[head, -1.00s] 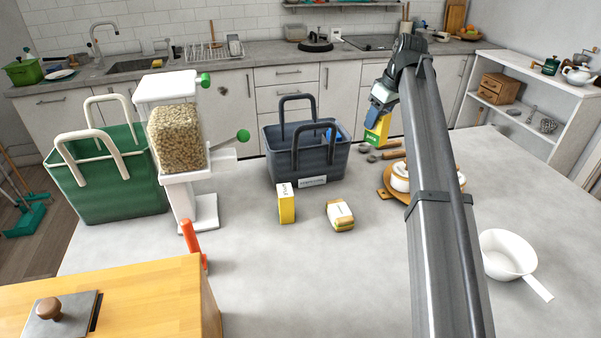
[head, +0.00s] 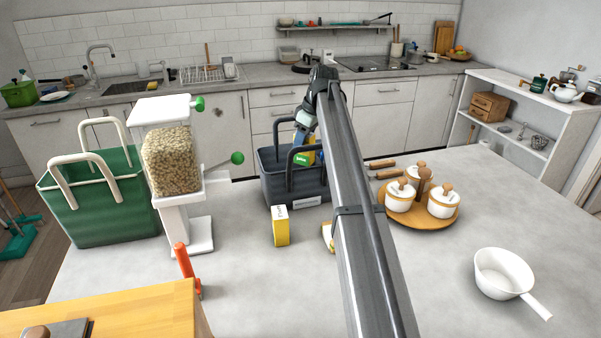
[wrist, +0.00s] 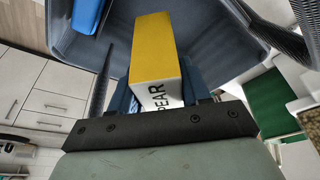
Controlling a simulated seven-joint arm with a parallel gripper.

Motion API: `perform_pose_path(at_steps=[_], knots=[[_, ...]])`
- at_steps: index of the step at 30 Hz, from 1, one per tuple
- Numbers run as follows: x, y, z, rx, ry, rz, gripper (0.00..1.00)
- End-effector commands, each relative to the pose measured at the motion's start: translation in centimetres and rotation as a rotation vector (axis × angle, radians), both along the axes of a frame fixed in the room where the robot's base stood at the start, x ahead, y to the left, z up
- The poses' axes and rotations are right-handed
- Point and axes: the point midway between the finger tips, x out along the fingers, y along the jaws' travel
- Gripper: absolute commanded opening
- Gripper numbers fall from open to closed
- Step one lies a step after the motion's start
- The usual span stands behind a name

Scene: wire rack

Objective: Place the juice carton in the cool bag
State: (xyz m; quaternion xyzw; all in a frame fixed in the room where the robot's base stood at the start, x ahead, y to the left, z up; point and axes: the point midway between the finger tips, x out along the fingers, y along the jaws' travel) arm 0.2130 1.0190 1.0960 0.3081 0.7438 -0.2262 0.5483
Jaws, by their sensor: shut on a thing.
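Whether the carton touches the bag is unclear. My arm hides the bag's right side in the head view.
A green bag with cream handles (head: 110,205) and a grain dispenser (head: 172,165) stand left. A second yellow-and-white carton (head: 281,227) stands in front of the grey bag. A wrapped item (head: 327,236) is partly behind my arm. Canisters on a tray (head: 420,218) and a white pan (head: 503,273) are right.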

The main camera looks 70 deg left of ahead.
Motion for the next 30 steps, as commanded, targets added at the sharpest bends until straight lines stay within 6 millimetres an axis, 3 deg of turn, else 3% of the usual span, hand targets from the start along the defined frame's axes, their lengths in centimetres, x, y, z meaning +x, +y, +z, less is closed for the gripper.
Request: perform_pose_path(at_steps=[6,19,30], knots=[[0.0,-0.1,-3.5,0.000,0.000,-0.001,0.09],[0.0,-0.1,-7.7,-0.002,0.000,-0.002,0.09],[0.1,0.0,-8.1,0.000,0.000,-0.001,0.09]])
